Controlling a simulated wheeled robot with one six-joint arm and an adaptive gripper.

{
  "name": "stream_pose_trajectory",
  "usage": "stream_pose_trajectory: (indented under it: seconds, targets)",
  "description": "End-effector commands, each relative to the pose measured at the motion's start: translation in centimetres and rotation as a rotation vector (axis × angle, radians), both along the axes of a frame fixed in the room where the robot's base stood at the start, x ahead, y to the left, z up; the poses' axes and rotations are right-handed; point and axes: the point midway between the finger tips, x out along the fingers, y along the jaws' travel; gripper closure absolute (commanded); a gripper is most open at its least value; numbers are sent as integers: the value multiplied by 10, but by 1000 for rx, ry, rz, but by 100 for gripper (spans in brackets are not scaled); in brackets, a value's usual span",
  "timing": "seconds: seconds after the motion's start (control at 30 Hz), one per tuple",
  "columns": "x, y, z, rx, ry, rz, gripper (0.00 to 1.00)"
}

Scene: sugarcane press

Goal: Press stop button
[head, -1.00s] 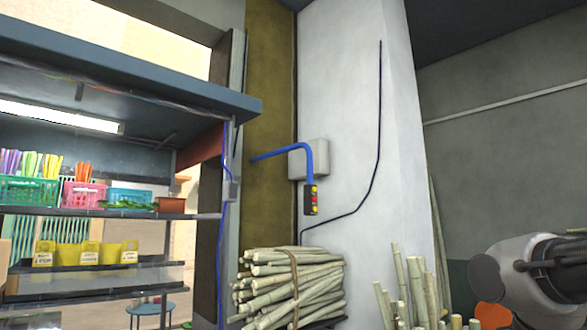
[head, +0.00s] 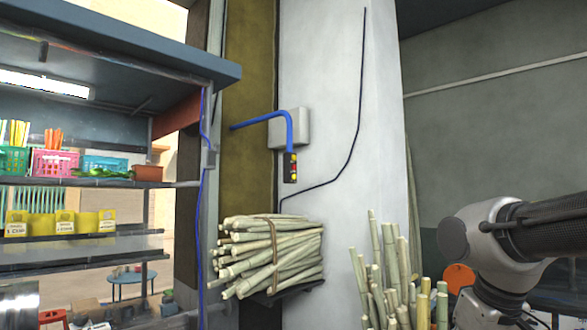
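A small dark control box (head: 290,168) with red and yellow buttons hangs at the end of a blue bent pipe (head: 262,121), in front of the white pillar in the head view. The buttons are too small to tell which one is the stop button. My arm shows at the lower right, well apart from the control box. My gripper is outside the picture.
A bundle of sugarcane (head: 268,252) rests on a dark shelf below the control box. Loose upright canes (head: 388,275) stand between it and my arm. A stall shelf (head: 90,187) with baskets is at the left. A grey box (head: 302,128) is on the pillar.

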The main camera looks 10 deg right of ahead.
Motion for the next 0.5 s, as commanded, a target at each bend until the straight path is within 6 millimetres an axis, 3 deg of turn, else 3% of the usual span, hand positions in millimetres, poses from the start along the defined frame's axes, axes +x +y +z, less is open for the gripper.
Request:
stream_pose_trajectory:
  seconds: [0.2,0.4,0.5]
  targets:
    - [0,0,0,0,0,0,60]
    - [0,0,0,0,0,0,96]
    - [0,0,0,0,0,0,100]
